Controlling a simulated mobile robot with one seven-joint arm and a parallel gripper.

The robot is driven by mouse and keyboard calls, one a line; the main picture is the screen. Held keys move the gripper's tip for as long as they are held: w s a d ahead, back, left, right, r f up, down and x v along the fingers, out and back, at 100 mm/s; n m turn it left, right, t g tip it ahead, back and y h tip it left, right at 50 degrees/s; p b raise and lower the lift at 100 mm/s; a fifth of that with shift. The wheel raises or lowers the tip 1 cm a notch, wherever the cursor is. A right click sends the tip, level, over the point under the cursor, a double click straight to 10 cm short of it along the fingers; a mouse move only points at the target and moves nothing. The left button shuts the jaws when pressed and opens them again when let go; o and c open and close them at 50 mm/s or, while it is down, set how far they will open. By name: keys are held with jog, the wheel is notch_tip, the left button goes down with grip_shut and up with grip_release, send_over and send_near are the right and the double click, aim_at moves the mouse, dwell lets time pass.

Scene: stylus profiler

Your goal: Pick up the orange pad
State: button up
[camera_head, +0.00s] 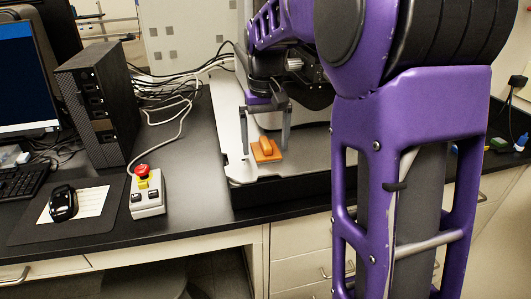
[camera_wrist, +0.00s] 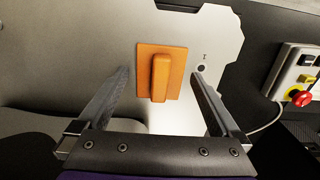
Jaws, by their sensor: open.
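The orange pad (camera_head: 266,151) is a flat square plate with a raised bar-shaped handle on top. It lies on the light metal plate (camera_head: 229,125) of the instrument. In the wrist view the pad (camera_wrist: 173,72) lies flat between and beyond my fingers, with its handle running toward the gripper. My gripper (camera_head: 265,148) is open and empty, with one finger on each side of the pad in the picture. The wrist view shows my gripper's fingertips (camera_wrist: 160,75) apart, with gaps between them and the pad. I cannot tell the exact height of the fingertips above the plate.
A control box (camera_head: 147,194) with a red emergency button stands left of the instrument. A mouse (camera_head: 63,203) on a mat, a black computer tower (camera_head: 95,105) and a monitor (camera_head: 22,80) are farther left. Loose cables run behind. The metal plate around the pad is mostly clear.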

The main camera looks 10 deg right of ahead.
aim_at(266, 142)
jog(key=shift+f, duration=0.2)
jog(key=c, duration=1.3)
notch_tip(266, 142, up, 10)
jog(key=shift+r+p, duration=0.1)
jog(key=shift+p, duration=1.05)
jog(key=o, duration=0.8)
jog(key=c, duration=0.6)
jog(key=shift+c, duration=0.2)
